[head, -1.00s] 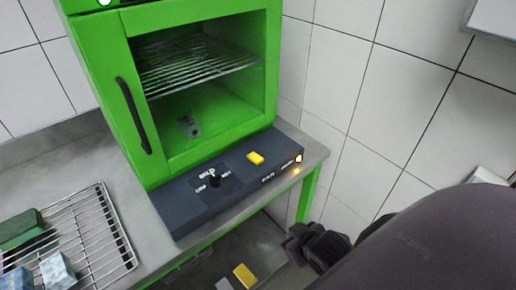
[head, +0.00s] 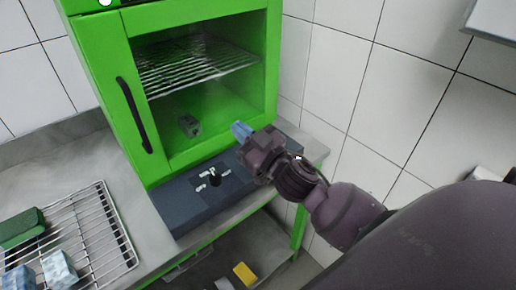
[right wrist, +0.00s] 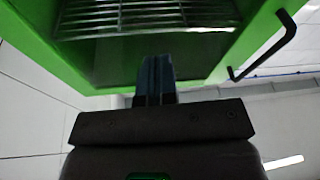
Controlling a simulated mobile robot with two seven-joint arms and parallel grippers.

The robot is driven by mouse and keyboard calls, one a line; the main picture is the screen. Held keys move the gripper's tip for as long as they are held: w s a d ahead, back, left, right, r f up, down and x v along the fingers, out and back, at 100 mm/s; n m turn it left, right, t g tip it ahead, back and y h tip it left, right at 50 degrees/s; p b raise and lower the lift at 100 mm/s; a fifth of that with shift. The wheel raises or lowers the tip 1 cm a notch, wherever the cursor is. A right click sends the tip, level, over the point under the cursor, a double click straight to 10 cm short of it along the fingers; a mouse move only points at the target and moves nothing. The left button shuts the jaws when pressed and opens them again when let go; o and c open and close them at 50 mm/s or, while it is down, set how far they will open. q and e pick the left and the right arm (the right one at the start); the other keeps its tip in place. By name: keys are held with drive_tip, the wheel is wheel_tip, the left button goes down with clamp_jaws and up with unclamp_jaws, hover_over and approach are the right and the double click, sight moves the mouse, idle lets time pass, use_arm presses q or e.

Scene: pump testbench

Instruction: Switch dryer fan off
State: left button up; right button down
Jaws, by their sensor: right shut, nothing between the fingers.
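The green dryer (head: 185,85) stands on the bench, with a glass-like front, a wire shelf and a small grey part inside. A dark control panel (head: 190,205) lies along its foot. A black knob (head: 215,179) with white lettering shows on the panel. The yellow switch and the lit lamp seen earlier on the panel are hidden behind my right gripper (head: 240,130). That gripper is shut and empty, its blue fingertips in front of the dryer's lower right, above the panel. In the right wrist view its fingers (right wrist: 154,80) are together below the dryer front (right wrist: 215,50). My left gripper is not in view.
A wire rack (head: 105,240) lies on the bench at left, with a green block (head: 22,228) and pale blue blocks (head: 58,270). A yellow object (head: 244,273) lies on the shelf below. A tiled wall (head: 370,90) stands at right. A black door handle (head: 134,115) sticks out from the dryer.

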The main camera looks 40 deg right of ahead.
drive_tip(key=w+a+r+n+g+y, duration=0.1)
drive_tip(key=a+r+n+g+y, duration=0.3)
drive_tip(key=a+n+g+y, duration=0.65)
drive_tip(key=w+d+n+g+h, duration=0.1)
drive_tip(key=d+g+h, duration=0.4)
drive_tip(key=d, duration=0.5)
drive_tip(key=w+d+f+n+g+h, duration=0.1)
drive_tip(key=d+n+g+h, duration=0.1)
drive_tip(key=d+g+h, duration=0.3)
drive_tip(key=d+h, duration=0.1)
drive_tip(key=d, duration=0.3)
drive_tip(key=shift+w+d+n+g+h, duration=0.35)
drive_tip(key=shift+w, duration=0.05)
